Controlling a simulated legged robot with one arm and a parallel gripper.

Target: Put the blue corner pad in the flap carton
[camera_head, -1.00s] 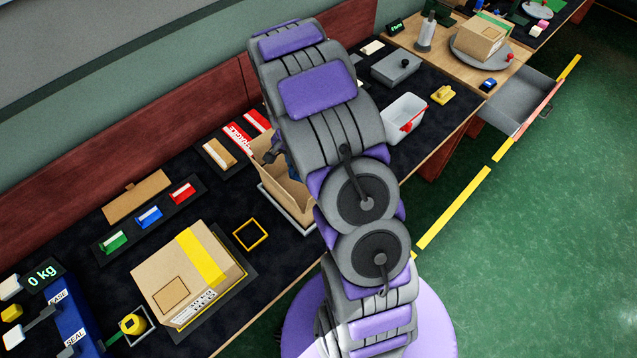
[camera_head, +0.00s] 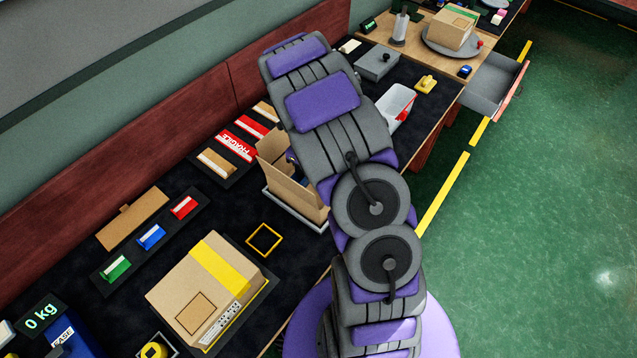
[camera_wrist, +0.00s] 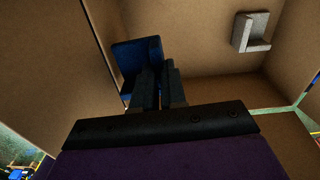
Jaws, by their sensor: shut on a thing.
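The flap carton (camera_head: 297,197) is an open brown box with raised flaps. My arm covers its right part in the head view. The wrist view looks into it, with its brown inner surface (camera_wrist: 205,35) around my gripper (camera_wrist: 158,75). My gripper is shut on the blue corner pad (camera_wrist: 133,55), which shows at the left of the fingertips, inside or just within the carton's opening. I cannot tell whether the pad touches the carton. A pale grey corner piece (camera_wrist: 252,32) sits against the carton's inner surface at upper right. My gripper is mostly hidden in the head view.
The carton stands on a grey tray (camera_head: 278,205). A closed, yellow-taped box (camera_head: 195,290) and a yellow square frame (camera_head: 263,240) lie to its left. Red FRAGILE pieces (camera_head: 238,143) lie behind. A white bin (camera_head: 399,100) stands right of my arm.

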